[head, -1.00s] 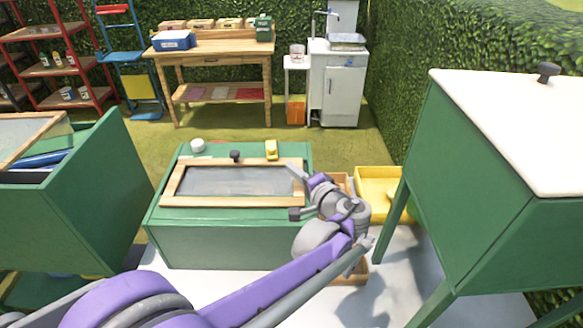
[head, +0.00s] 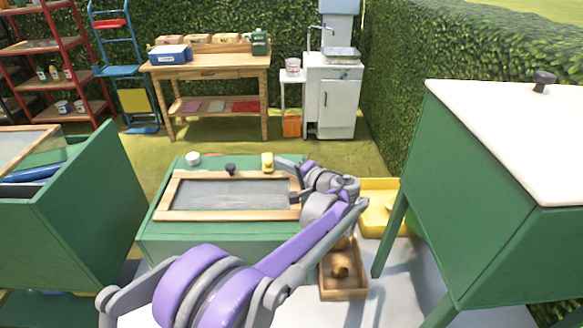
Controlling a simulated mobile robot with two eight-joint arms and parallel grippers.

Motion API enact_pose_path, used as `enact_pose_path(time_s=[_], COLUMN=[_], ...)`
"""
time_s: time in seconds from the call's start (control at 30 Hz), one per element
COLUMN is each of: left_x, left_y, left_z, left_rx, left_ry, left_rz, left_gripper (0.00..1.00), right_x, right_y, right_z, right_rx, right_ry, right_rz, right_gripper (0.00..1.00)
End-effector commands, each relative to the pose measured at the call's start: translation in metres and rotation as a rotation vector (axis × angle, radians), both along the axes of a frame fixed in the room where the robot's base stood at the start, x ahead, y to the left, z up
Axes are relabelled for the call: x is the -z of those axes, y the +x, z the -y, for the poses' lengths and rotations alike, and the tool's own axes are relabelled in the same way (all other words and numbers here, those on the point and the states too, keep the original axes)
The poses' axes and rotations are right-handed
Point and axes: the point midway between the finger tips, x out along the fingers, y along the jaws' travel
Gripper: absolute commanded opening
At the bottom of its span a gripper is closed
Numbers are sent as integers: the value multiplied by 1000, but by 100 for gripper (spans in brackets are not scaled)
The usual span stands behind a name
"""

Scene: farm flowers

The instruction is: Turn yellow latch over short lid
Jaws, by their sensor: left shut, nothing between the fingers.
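The yellow latch (head: 267,162) stands on the top of the middle green box (head: 245,238), behind the right part of the lid's back edge. The lid (head: 230,194) is a wood-framed glass panel with a black knob (head: 230,168) at its back; it lies flat on the box. My left gripper (head: 284,163) reaches over the box's right side. Its tip is close to the right of the latch; I cannot tell whether they touch. It is shut and empty. My wrist hides the lid's right end. My right gripper is out of view.
A white round piece (head: 192,158) sits at the box's back left. A green box with a white lid (head: 510,130) stands at right, another green box (head: 85,205) at left. A yellow tray (head: 378,185) and wooden crate (head: 343,285) lie right of the middle box.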

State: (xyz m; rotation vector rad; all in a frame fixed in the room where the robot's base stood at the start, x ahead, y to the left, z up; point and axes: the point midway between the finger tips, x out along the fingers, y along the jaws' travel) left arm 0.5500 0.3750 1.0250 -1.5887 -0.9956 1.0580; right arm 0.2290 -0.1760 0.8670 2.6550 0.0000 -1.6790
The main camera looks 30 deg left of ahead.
Motion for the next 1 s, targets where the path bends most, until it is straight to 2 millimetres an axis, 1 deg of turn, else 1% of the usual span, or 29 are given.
enact_pose_path(time_s=[0.1,0.4,0.63,1.0], left_x=[1,1,3,3], left_y=[1,1,-13,-13], left_z=[-4,-5,-19,-20], left_rx=[0,1,-2,-7], left_ry=[0,0,-1,0], left_rz=[0,0,1,0], left_gripper=[0,0,0,0], right_x=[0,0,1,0], right_y=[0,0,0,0], right_z=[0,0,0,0], right_rx=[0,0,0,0], right_ry=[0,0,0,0], right_rz=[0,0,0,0], right_gripper=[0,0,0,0])
